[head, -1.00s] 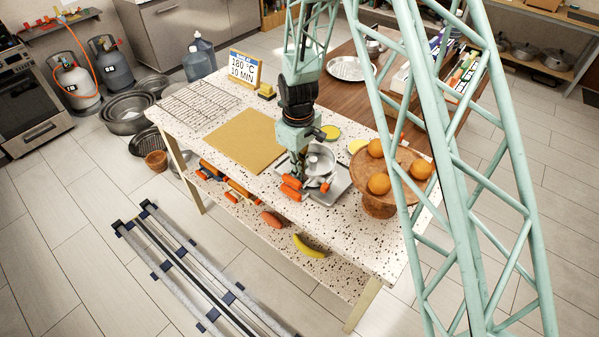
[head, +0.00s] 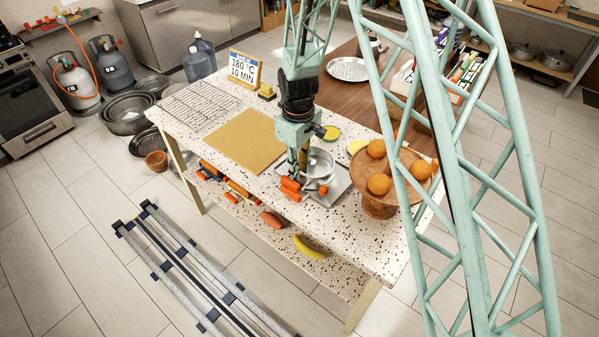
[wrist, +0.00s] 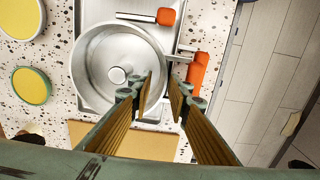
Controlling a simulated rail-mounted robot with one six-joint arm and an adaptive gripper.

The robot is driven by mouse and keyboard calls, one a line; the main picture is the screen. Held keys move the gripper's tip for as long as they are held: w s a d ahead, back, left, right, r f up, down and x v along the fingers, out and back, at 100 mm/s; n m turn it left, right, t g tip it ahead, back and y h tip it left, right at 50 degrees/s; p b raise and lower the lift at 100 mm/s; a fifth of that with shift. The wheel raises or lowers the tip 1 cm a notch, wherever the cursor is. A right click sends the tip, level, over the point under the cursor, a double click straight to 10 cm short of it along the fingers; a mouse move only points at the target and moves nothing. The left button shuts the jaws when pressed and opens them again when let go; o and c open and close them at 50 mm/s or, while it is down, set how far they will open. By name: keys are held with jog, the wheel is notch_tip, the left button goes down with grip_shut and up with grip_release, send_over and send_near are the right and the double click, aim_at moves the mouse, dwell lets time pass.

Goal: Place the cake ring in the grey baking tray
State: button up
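A round steel piece (wrist: 95,58), with a raised wall and a small round part in its middle, appears to be the cake ring, though it could be a pan. It also shows in the head view (head: 321,160). It sits on or over the grey baking tray (head: 338,187), whose bare corner shows in the wrist view (wrist: 93,12). My gripper (wrist: 161,88) is open, its two fingers apart at the round piece's right-hand wall. I cannot tell whether they touch it. In the head view my gripper hides part of the round piece and the tray.
Orange handles (wrist: 198,72) lie close beside my fingers. A wooden stand with oranges (head: 378,206) is to the right. A tan board (head: 245,140) and wire rack (head: 200,106) lie left. Yellow round dishes (wrist: 31,86) stand near the tray.

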notch_tip(320, 180, up, 10)
jog(key=shift+r, duration=0.25)
dwell(0.5)
jog(key=shift+s, duration=0.1)
jog(key=shift+r, duration=0.1)
dwell(0.7)
